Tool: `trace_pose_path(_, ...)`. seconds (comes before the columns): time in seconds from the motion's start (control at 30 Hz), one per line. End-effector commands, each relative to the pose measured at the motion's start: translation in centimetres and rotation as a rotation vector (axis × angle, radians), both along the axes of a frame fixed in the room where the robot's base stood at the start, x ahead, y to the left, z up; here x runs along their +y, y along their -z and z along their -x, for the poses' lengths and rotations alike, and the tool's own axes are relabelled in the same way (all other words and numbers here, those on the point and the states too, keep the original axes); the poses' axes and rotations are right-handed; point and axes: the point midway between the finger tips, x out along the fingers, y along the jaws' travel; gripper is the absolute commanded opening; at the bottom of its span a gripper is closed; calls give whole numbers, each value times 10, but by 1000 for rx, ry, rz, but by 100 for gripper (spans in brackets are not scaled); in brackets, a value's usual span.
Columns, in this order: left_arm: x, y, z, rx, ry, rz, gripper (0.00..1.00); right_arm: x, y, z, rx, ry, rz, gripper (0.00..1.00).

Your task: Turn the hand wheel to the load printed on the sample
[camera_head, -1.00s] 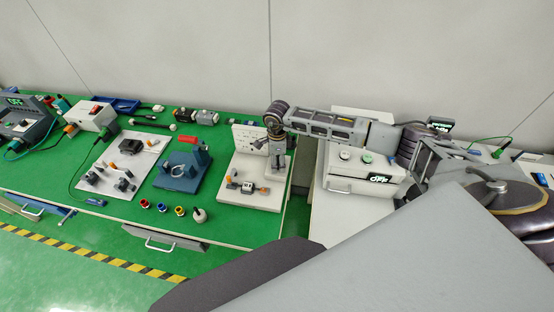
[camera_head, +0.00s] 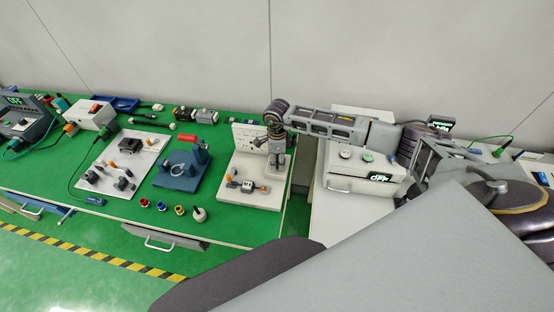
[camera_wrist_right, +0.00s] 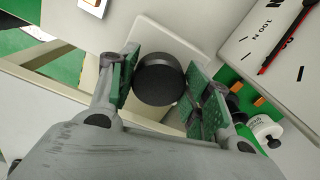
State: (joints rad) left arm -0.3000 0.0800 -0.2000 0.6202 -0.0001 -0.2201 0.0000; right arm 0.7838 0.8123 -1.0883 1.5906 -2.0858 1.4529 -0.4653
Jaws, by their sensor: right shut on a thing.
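The hand wheel (camera_wrist_right: 160,79) is a black round knob in the right wrist view. My right gripper (camera_wrist_right: 163,92) is shut on it, with one green-padded finger on each side. In the head view my right gripper (camera_head: 276,150) points down at the upright part of the white test stand (camera_head: 262,202). The hand wheel is hard to make out there. The sample (camera_head: 247,187), a small piece with a pale label, lies on the stand's base; its print is too small to read surely. A dial (camera_wrist_right: 275,45) with a red needle and "100 N" shows beside the gripper. My left gripper is not in view.
Left of the stand are a blue fixture (camera_head: 180,175) with a red handle and a white plate (camera_head: 128,160) with parts. Small coloured cups (camera_head: 162,207) stand near the front edge. A white box (camera_head: 360,172) stands to the right, below my right arm.

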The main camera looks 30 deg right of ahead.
Motion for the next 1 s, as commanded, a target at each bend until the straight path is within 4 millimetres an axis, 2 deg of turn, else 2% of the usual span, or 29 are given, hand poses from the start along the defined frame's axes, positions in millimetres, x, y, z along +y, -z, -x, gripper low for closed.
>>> trace_pose_path(0.7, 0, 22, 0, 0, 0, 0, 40, -2, 0, -2, -3, 363, 1, 25)
trace_pose_path(1.0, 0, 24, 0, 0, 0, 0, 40, -2, -1, -2, -2, 420, 0, 25)
